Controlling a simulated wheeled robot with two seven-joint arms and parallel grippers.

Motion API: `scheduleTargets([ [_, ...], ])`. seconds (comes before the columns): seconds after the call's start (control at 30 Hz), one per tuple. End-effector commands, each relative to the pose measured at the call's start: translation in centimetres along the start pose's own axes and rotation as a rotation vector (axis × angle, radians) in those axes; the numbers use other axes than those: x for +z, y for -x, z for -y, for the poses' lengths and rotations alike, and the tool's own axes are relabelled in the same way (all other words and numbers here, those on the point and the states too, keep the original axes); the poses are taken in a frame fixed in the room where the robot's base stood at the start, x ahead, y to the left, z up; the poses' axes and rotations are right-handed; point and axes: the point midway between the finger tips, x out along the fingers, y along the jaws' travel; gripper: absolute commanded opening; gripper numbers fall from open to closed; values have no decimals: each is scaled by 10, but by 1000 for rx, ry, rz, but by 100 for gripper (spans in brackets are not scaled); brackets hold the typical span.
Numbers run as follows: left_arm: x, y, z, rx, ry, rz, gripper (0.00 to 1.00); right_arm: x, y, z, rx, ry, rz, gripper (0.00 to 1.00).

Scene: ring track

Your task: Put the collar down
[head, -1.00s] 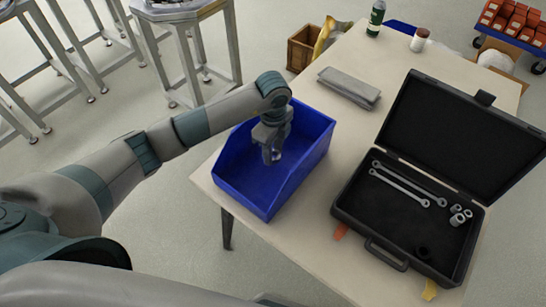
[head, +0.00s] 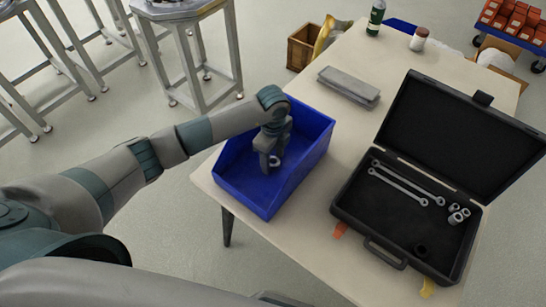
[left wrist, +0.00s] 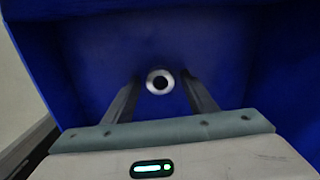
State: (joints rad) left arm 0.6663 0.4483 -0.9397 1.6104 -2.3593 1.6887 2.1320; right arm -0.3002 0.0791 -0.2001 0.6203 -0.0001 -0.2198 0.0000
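The collar (head: 275,161) is a small pale metal ring inside the blue bin (head: 243,192). In the left wrist view the collar (left wrist: 160,81) shows as a bright ring with a dark hole against the blue of the bin (left wrist: 95,50). My left gripper (head: 274,159) reaches down into the bin. In the left wrist view its two fingers (left wrist: 160,85) stand apart, one on each side of the collar, with a gap on both sides. My right arm runs along the bottom edge of the head view; only a dark end piece shows there, and its fingers cannot be made out.
The bin stands on a pale table (head: 315,215). An open black toolbox (head: 350,205) with wrenches and sockets is on the right. A grey flat block (head: 348,88), a green bottle (head: 376,18) and a small jar (head: 419,39) are further back. Bare tabletop lies between bin and toolbox.

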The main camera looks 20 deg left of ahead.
Motion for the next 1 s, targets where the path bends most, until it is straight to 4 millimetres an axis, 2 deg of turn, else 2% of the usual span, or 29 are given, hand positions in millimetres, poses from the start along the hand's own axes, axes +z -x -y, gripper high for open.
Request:
scheduleTargets([
  [0.33,0,5,0,-1,0,0,52,0,3,0,0,0,1,0],
  [0.47,0,13,1,-2,0,0,52,1,-4,-1,1,0,1,0],
  [0.67,0,41,2,-5,-1,-1,52,2,-14,-1,1,1,1,0],
  [1.0,0,100,1,-4,-1,0,52,4,-33,-1,1,0,1,0],
])
